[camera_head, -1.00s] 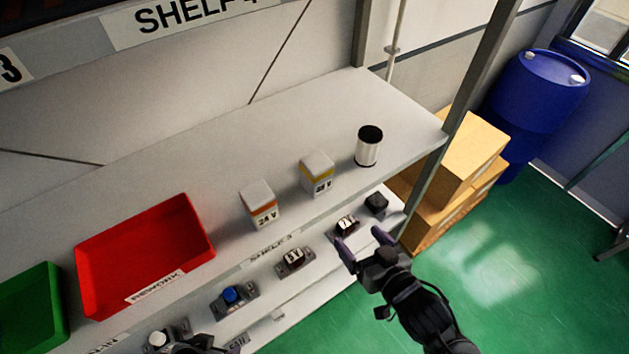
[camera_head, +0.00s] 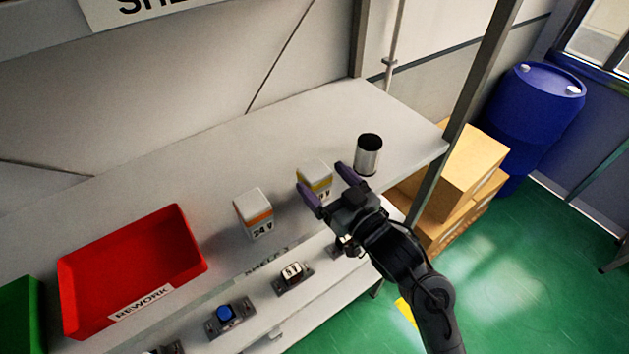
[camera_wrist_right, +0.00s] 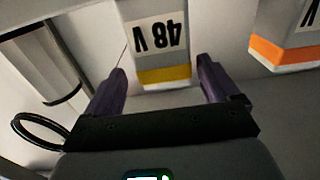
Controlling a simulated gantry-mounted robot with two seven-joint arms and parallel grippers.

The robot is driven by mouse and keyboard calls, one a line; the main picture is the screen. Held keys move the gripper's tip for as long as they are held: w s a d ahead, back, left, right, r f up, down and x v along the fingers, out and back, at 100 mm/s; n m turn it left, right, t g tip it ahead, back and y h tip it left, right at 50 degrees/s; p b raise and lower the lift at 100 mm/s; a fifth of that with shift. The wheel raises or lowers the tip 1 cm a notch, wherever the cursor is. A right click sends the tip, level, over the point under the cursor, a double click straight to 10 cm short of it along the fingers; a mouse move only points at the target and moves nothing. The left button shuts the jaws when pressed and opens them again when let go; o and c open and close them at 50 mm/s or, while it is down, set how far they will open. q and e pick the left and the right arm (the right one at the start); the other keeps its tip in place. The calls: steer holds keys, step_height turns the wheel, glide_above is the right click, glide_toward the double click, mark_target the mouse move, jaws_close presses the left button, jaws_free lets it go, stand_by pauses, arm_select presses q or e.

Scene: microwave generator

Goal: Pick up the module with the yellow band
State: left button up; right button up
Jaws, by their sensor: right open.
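The module with the yellow band (camera_head: 315,174) is a white block standing on the upper shelf, partly hidden behind my right gripper in the head view. In the right wrist view the yellow-band module (camera_wrist_right: 157,45) shows its "48 V" label upside down, between the fingers and beyond them. My right gripper (camera_head: 330,182) is open, its purple fingertips at the module's front, one to each side; I cannot tell whether they touch it. In the wrist view the right gripper (camera_wrist_right: 163,88) holds nothing. My left gripper is not in view.
An orange-band 24 V module (camera_head: 254,212) stands to the left. A metal cylinder (camera_head: 368,155) stands close on the right. A red REWORK bin (camera_head: 135,265) and a green bin (camera_head: 20,312) are farther left. A lower shelf holds small devices, including one with a blue button (camera_head: 226,312).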

mark_target(307, 164)
steer(key=x, duration=0.1)
steer(key=p+x, duration=0.1)
steer(key=x, duration=0.1)
steer(key=shift+w+a+r+p, duration=0.15)
steer(key=shift+a+r+p, duration=0.2)
steer(key=shift+a, duration=0.1)
steer(key=shift+w+a+f, duration=0.2)
steer(key=shift+w+a, duration=0.15)
steer(key=shift+w, duration=0.2)
steer(key=c, duration=1.2)
steer(key=shift+r, duration=0.1)
